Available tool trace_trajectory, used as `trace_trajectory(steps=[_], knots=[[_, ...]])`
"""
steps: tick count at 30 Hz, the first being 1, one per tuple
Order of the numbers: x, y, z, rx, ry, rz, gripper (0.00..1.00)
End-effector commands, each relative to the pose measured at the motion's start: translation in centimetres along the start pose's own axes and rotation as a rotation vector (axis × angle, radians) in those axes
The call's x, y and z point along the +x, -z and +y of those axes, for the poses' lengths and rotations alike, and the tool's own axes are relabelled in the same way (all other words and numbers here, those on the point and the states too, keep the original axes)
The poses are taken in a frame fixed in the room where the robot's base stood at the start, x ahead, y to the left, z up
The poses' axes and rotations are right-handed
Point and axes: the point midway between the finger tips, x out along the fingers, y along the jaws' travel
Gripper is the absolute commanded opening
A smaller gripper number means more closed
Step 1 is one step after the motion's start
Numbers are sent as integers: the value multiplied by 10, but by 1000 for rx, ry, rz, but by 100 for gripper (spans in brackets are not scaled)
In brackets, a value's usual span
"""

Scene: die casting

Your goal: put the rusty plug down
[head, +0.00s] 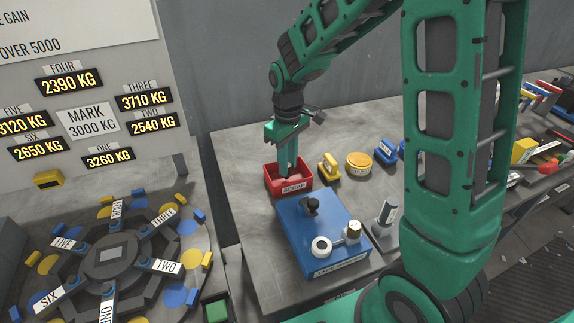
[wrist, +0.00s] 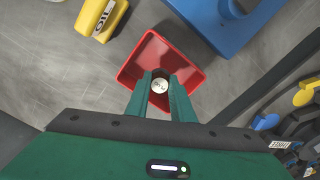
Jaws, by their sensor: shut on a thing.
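My gripper (head: 289,172) points down into the red scrap box (head: 291,190) on the grey bench, with its fingertips below the rim. In the wrist view the gripper (wrist: 160,88) is shut on a small round thing, the rusty plug (wrist: 159,86). Its pale end face with dark marks shows between the fingers, inside the outline of the red box (wrist: 133,72). No rust can be made out at this size. In the head view the fingers and box walls mostly hide the plug, and I cannot tell whether it touches the box floor.
A blue fixture (head: 304,222) with a white ring and a knob stands just in front of the box. A yellow object (head: 329,167) and a round orange-topped one (head: 359,164) stand to its right. A dial table (head: 110,258) with numbered arms is at the left.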

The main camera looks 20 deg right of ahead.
Motion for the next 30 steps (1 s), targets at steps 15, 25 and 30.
trace_trajectory(steps=[15, 25, 30], knots=[[12, 0, 0, 0, 0, 0, 38], [11, 0, 0, 0, 0, 1, 40], [-4, 1, 0, 0, -1, 3, 40]])
